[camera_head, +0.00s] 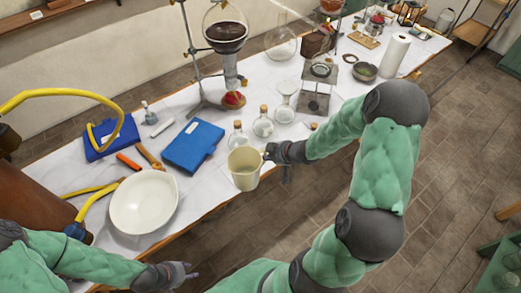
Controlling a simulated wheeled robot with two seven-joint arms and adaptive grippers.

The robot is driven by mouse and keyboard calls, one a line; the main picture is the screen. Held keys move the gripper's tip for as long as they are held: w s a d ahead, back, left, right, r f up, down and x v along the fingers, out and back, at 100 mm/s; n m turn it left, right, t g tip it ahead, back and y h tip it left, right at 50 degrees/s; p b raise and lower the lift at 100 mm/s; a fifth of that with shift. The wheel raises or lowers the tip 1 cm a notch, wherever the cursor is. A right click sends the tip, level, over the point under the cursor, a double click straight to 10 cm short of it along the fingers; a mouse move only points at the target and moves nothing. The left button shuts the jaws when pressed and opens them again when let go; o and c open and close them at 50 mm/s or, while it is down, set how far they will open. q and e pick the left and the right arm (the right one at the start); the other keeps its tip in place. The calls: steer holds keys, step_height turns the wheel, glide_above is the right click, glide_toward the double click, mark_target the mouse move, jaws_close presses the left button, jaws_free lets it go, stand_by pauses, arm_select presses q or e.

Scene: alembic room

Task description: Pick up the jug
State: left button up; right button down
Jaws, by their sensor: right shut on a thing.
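The jug (244,170) is a cream, open-topped vessel near the front edge of the table, right of the white bowl. It looks upright; I cannot tell whether its base touches the table. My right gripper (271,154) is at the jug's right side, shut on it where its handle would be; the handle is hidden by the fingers. My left gripper (188,275) is low in the picture, in front of the table edge, apart from the jug, and its fingers look spread and empty.
A white bowl (144,202) stands left of the jug. A blue case (193,146) lies behind it. Corked flasks (263,124) stand close behind the jug. A stand with a round flask (226,30) rises further back. Floor (300,215) is clear in front of the table.

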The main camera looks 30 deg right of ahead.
steer(key=shift+s+d+r+p, duration=0.15)
steer(key=shift+s+r+p, duration=0.2)
steer(key=shift+s, duration=0.5)
steer(key=shift+s+d+r+p, duration=0.1)
steer(key=shift+s+r+p, duration=0.1)
steer(key=shift+s+r, duration=0.45)
steer(key=shift+s+d+r+p, duration=0.15)
steer(key=shift+s+r+p, duration=0.1)
steer(key=shift+s, duration=0.8)
